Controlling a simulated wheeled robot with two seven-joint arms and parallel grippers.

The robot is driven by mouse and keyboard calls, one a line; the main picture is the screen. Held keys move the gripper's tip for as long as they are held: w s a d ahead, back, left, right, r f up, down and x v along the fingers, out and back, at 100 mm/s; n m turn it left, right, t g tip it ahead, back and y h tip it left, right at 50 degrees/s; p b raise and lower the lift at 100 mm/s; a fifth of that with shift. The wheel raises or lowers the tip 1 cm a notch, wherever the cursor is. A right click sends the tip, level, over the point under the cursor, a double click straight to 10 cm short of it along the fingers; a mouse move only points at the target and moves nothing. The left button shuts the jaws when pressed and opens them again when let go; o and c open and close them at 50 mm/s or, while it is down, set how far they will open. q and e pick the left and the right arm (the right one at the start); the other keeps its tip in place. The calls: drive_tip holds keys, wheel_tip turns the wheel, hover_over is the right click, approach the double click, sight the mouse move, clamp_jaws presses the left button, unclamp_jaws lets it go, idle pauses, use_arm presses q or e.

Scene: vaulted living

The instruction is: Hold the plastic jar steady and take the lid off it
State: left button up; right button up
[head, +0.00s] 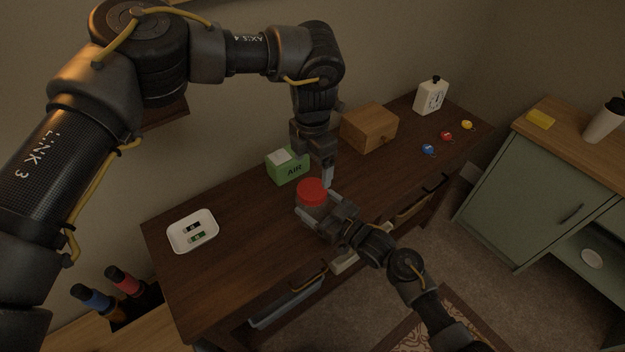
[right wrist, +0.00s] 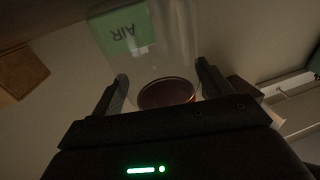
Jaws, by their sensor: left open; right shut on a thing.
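The clear plastic jar (head: 308,206) stands upright near the front edge of the dark wooden desk. Its red lid (head: 312,187) sits on top. My right gripper (head: 318,212) comes from the lower right and is shut around the jar's body. In the right wrist view the transparent jar (right wrist: 150,55) is between the two fingers, with a dark reddish disc at its lower end. My left gripper (head: 326,176) points down, open and empty, just behind and right of the lid. Its far finger is partly hidden.
A green AIR box (head: 288,168) stands close behind the jar. A white tray (head: 192,231) with two small items lies left. Desk between tray and jar is clear.

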sight(312, 188)
use_arm(q)
drive_tip(key=shift+f, duration=4)
